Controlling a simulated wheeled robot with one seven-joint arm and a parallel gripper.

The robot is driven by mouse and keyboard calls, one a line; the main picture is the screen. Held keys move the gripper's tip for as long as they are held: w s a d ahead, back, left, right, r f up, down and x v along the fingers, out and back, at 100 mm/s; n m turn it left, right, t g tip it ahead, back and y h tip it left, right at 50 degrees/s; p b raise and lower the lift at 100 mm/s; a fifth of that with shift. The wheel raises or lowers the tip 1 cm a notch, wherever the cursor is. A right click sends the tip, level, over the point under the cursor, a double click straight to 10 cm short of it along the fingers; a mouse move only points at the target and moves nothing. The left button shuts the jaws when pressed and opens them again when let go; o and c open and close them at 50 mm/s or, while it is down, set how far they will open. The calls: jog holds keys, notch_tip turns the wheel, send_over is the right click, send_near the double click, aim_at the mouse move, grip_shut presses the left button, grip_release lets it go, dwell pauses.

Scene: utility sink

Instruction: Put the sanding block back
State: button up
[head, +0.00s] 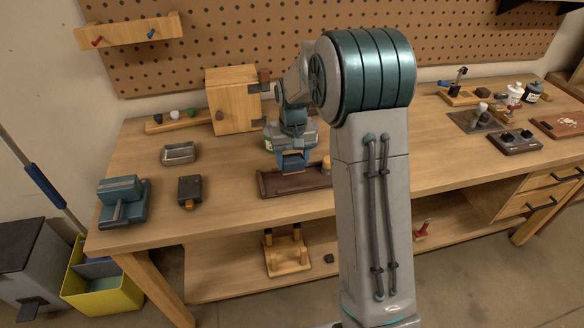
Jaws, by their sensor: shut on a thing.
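My gripper (293,163) points down over the dark brown wooden tray (272,188) near the middle of the bench's front. It is shut on what appears to be the sanding block (293,174). Only a small tan and dark sliver of the block shows below the blue fingers. I cannot tell whether the block touches the tray. My arm hides the right end of the tray, where part of a round tan thing (327,164) shows.
Left of the tray are a small dark block with a yellow tip (190,189), a metal tin (180,153) and a blue vise-like tool (123,200). A wooden cabinet (229,101) stands behind. Bare bench top (226,170) lies between the dark block and the tray.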

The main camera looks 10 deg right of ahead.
aim_at(292, 171)
jog(key=shift+w+a+f, duration=0.1)
jog(key=shift+w+f, duration=0.05)
jog(key=shift+w, duration=0.05)
jog(key=shift+f+p, duration=0.35)
jog(key=shift+f, duration=1.6)
jog(key=shift+f, duration=0.15)
jog(key=o, duration=1)
jog(key=shift+c, duration=0.2)
